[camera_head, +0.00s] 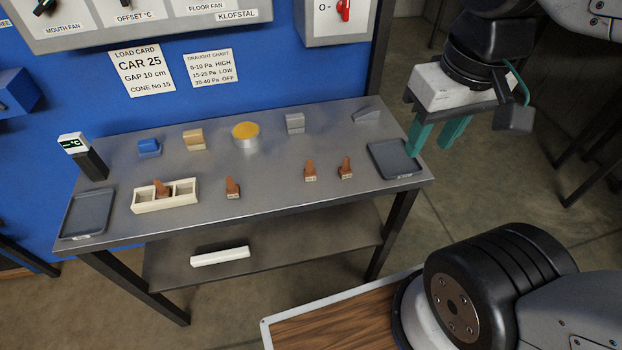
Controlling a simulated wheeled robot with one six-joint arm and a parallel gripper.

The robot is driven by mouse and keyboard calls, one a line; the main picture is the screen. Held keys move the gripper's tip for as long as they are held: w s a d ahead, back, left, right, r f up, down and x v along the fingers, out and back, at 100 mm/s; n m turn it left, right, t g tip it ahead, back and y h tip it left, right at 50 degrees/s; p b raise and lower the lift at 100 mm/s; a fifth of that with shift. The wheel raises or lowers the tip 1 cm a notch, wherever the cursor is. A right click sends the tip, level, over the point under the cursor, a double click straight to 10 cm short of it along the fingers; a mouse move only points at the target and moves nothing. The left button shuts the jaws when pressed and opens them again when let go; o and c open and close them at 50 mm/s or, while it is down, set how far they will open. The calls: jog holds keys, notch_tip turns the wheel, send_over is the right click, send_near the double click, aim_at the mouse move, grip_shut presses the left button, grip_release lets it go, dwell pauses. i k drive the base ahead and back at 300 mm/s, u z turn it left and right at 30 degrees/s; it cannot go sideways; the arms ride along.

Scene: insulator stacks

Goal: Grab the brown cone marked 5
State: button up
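Small brown cones stand on cream bases on the grey metal table. One cone (232,186) stands left of the middle near the front. Two more stand further right, one cone (310,169) and beside it another cone (346,166). A further brown cone (161,188) sits in the cream compartment holder (150,208) at the left. The marks on the bases are too small to read, so I cannot tell which is 5. My gripper (431,146) hangs above and beyond the table's right end, to the right of all the cones. Its teal fingers are apart with nothing between them.
Grey trays lie at the table's left end (72,231) and right end (379,150). A yellow-topped round tin (244,141), a blue block (148,150), a tan block (193,146) and grey pieces line the back. A dark display post (93,165) stands at left. The table's centre is clear.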

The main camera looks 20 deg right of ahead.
aim_at(309, 173)
jog(key=z, duration=2.55)
jog(key=k, duration=1.3)
jog(key=u, duration=1.25)
